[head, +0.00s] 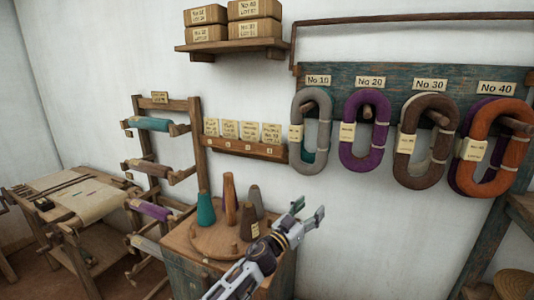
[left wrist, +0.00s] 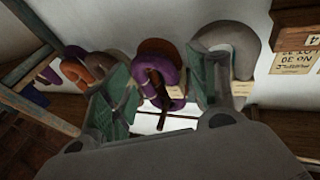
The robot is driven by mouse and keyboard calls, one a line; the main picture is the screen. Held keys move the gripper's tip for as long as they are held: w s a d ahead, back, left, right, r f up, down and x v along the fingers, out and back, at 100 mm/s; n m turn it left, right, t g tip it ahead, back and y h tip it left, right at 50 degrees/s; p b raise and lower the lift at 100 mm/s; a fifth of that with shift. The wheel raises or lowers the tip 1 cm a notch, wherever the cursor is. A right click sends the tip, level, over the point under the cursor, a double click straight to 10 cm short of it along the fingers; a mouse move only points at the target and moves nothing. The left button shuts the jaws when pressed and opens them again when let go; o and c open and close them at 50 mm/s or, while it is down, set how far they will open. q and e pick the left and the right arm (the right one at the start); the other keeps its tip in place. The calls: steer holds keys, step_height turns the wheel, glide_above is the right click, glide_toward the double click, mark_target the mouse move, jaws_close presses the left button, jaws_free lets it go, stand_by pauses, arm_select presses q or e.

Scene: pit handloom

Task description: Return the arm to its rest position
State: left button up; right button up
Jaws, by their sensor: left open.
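My left gripper (head: 308,212) is open, with nothing between its fingers. In the head view it is in front of the white wall, above and right of the wooden cabinet and below the hanging skeins. My arm comes up from the bottom edge. In the left wrist view its two greenish fingers (left wrist: 160,80) stand apart, with hanging skeins in the background between and beside them. My right gripper is not in view.
A cabinet (head: 187,265) holds several cones, including a teal cone (head: 206,210), left of my gripper. Skeins, including a purple skein (head: 376,160), hang from a board (head: 440,75). A card rack (head: 240,148) is on the wall. A bobbin stand (head: 140,150) stands left.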

arm_select(q)
steer(key=s+a+f+n+g+y, duration=0.1)
steer(key=s+a+f+n+y, duration=0.55)
steer(key=a, duration=0.55)
steer(key=s+a+f+n+y, duration=0.3)
steer(key=a+f+y, duration=0.5)
steer(key=a+f, duration=0.3)
steer(key=s+a+f+m+g, duration=0.1)
steer(key=s+a+f+g, duration=0.25)
steer(key=s, duration=0.55)
steer(key=s+a+f+g, duration=0.25)
steer(key=s+a, duration=0.25)
steer(key=s, duration=0.4)
steer(key=s+a+f+m+g, duration=0.15)
steer(key=s+a+g, duration=0.3)
steer(key=s, duration=0.55)
step_height(320, 180, down, 34)
steer(key=s+f, duration=0.1)
steer(key=s, duration=0.2)
steer(key=s+a+f+g, duration=0.1)
steer(key=s+a+f, duration=0.1)
steer(key=s+f, duration=0.7)
steer(key=s+a+f+g, duration=0.1)
steer(key=s+a+f, duration=0.1)
steer(key=s+f, duration=0.7)
steer(key=s, duration=0.3)
steer(key=shift+s+a+f, duration=0.15)
steer(key=shift+s+f, duration=0.15)
steer(key=shift+f, duration=0.1)
